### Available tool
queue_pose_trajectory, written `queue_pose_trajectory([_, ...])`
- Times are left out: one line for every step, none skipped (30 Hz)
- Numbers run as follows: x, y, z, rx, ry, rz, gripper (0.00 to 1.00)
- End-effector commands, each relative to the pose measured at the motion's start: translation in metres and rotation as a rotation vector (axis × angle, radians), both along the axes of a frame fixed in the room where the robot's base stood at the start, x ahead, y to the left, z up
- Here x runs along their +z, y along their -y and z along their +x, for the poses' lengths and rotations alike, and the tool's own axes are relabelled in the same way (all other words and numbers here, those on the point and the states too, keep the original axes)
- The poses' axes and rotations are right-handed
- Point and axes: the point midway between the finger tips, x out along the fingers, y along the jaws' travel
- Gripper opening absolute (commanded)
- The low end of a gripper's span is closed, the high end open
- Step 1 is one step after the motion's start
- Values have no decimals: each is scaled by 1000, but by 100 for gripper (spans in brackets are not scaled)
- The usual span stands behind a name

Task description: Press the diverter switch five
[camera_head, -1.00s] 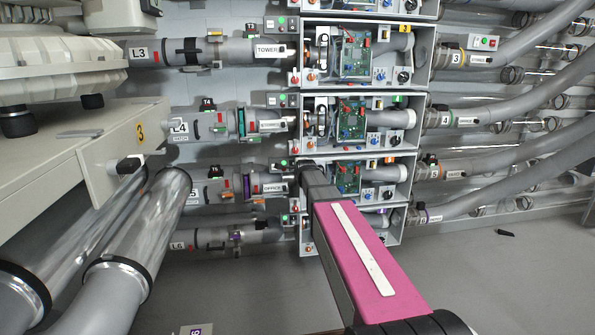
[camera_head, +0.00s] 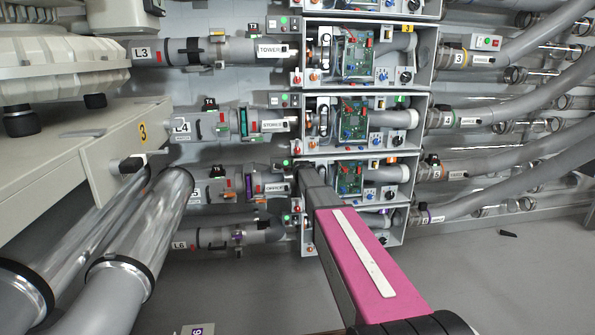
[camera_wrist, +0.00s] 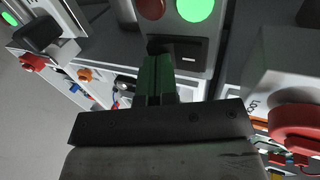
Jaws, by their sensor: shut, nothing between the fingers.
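In the wrist view a grey switch box carries a black switch (camera_wrist: 190,52) below a bright green lamp (camera_wrist: 195,8) and a dull red lamp (camera_wrist: 151,8). My gripper (camera_wrist: 157,62) is shut and empty, with its dark green fingertips at the left part of the black switch. The fingers hide part of it, and I cannot tell whether they touch or press it. In the head view my arm reaches to the left side of the fifth row, beside the office tube (camera_head: 272,188). The gripper tip there is mostly hidden by my arm, and no number five shows on the switch box.
A red knob (camera_wrist: 297,128) sticks out close to the right of my gripper. An open cabinet (camera_head: 375,157) with a circuit board stands right of my arm's end. Another box with a black knob (camera_wrist: 38,33) is at the upper left. Large clear tubes (camera_head: 150,225) fill the left foreground.

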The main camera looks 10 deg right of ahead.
Motion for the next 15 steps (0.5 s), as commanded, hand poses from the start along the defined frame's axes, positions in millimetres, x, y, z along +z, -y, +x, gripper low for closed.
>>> queue_pose_trajectory([0,0,0,0,0,0,0])
queue_pose_trajectory([0,0,0,0,0,0,0])
queue_pose_trajectory([0,0,-1,0,0,0,0])
queue_pose_trajectory([0,0,-1,0,0,0,0])
queue_pose_trajectory([0,0,-1,0,0,0,0])
queue_pose_trajectory([0,0,0,0,0,0,0])
queue_pose_trajectory([0,0,1,0,0,0,0])
queue_pose_trajectory([-1,0,2,0,0,0,0])
queue_pose_trajectory([-3,0,5,0,-1,0,0])
queue_pose_trajectory([-3,0,5,0,-1,0,0])
queue_pose_trajectory([-3,0,4,0,-1,0,0])
queue_pose_trajectory([-3,0,4,0,-1,0,0])
queue_pose_trajectory([-3,0,4,0,-1,0,0])
queue_pose_trajectory([-3,0,4,0,-1,0,0])
queue_pose_trajectory([-3,0,4,0,-1,0,0])
